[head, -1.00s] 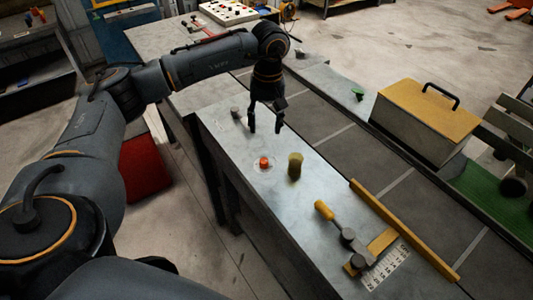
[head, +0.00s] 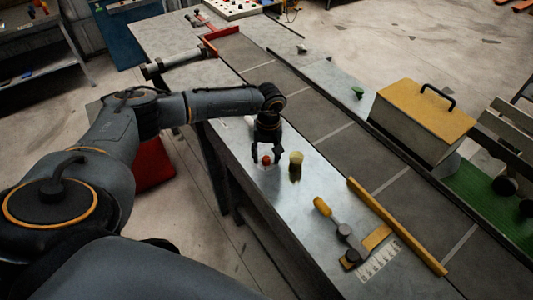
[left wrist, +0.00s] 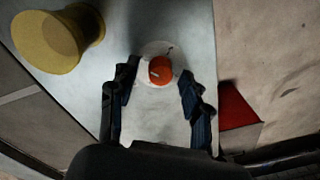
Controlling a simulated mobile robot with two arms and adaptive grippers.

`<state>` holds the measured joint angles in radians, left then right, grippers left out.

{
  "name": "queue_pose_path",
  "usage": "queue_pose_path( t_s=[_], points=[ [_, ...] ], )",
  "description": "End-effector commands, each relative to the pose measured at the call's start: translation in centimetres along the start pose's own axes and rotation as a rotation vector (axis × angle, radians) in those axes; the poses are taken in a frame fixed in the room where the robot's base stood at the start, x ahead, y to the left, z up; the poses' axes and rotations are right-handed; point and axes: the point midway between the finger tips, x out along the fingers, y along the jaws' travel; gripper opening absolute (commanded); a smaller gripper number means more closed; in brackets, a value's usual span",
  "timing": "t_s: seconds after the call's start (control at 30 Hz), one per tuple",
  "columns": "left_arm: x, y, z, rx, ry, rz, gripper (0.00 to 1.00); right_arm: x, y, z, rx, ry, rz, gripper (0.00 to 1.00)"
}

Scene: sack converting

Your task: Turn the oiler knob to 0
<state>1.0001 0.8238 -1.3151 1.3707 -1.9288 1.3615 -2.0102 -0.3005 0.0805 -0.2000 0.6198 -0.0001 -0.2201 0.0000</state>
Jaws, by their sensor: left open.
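The oiler knob is a small orange-red knob (head: 266,160) on the grey metal bench top. In the left wrist view the knob (left wrist: 161,70) sits on a pale round plate with a dark mark near its upper right edge, and a light pointer line shows on the knob. My left gripper (head: 267,160) points down over it. In the left wrist view the open fingers (left wrist: 157,95) stand on either side, with the knob a little beyond the tips, apart from them. I cannot read any numbers on the plate. My right gripper is not in view.
A yellow spool-like post (head: 296,159) stands close to the right of the knob; it also shows in the left wrist view (left wrist: 58,40). A yellow-handled lever (head: 323,207) and a yellow rail (head: 397,226) lie nearer. A yellow-lidded box (head: 424,112) stands beyond the conveyor.

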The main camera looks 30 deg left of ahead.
Motion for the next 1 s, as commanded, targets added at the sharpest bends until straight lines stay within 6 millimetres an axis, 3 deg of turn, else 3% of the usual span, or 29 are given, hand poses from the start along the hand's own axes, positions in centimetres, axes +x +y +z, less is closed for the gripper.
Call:
queue_pose_path(
  t_s=[0.1, 0.33, 0.67, 1.0],
  points=[
    [0.0, 0.0, 0.0, 0.0, 0.0, 0.0, 0.48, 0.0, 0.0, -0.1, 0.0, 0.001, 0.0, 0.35],
    [0.0, 0.0, 0.0, 0.0, 0.0, 0.0, 0.01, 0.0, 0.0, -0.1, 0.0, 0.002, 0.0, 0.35],
    [0.1, 0.0, 0.0, -0.023, -0.001, 0.0, 0.0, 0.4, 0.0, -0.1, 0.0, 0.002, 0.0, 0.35],
    [0.3, 0.0, -0.1, -0.217, -0.005, 0.003, 0.0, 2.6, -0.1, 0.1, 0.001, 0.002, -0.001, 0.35]
  ],
)
